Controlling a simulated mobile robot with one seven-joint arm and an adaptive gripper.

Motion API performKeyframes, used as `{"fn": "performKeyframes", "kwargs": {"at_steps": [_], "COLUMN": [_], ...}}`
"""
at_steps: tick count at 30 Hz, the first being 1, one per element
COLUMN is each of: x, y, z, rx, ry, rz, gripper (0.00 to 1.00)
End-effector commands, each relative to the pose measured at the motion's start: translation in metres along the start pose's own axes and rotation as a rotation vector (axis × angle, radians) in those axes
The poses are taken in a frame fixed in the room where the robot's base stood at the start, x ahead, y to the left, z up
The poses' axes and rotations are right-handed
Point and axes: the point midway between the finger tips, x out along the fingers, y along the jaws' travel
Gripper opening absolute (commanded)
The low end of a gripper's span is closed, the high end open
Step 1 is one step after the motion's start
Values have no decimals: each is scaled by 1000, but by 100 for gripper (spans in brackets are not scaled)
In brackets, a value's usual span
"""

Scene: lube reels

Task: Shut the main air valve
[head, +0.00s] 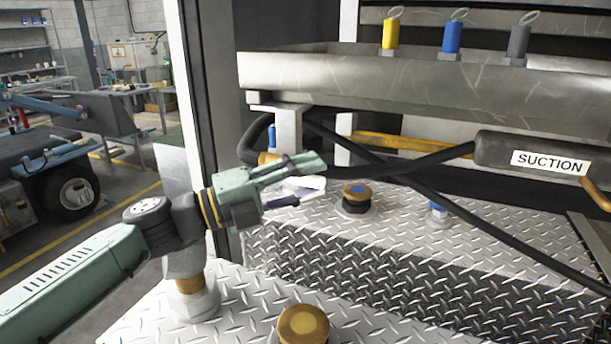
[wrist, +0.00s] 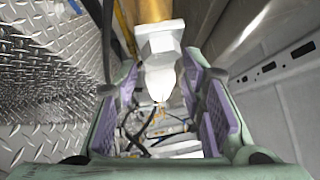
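My gripper (head: 312,177) is open in the head view, pointing right above the diamond-plate deck. In the wrist view, my gripper (wrist: 161,82) shows its purple pads spread apart. A white faceted fitting (wrist: 162,47) on a brass body (wrist: 150,10) appears between the fingers, with no clear contact. In the head view, a small valve with a blue handle (head: 271,136) and brass body (head: 266,158) sits behind my gripper, partly hidden. No label marks it, so I cannot tell whether it is the main air valve.
A metal tray (head: 400,82) with yellow, blue and grey reel fittings overhangs the deck (head: 300,224). Black hoses cross toward the SUCTION cylinder (head: 530,155).

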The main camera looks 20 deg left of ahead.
Motion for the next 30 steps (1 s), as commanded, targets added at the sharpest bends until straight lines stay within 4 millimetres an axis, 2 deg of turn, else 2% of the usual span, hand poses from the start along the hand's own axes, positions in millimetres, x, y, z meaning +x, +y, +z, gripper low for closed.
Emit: {"fn": "performKeyframes", "kwargs": {"at_steps": [4,20,30], "x": [0,0,0], "y": [0,0,0], "z": [0,0,0], "rx": [0,0,0], "ry": [0,-1,-1], "rz": [0,0,0], "gripper": [36,1,0]}}
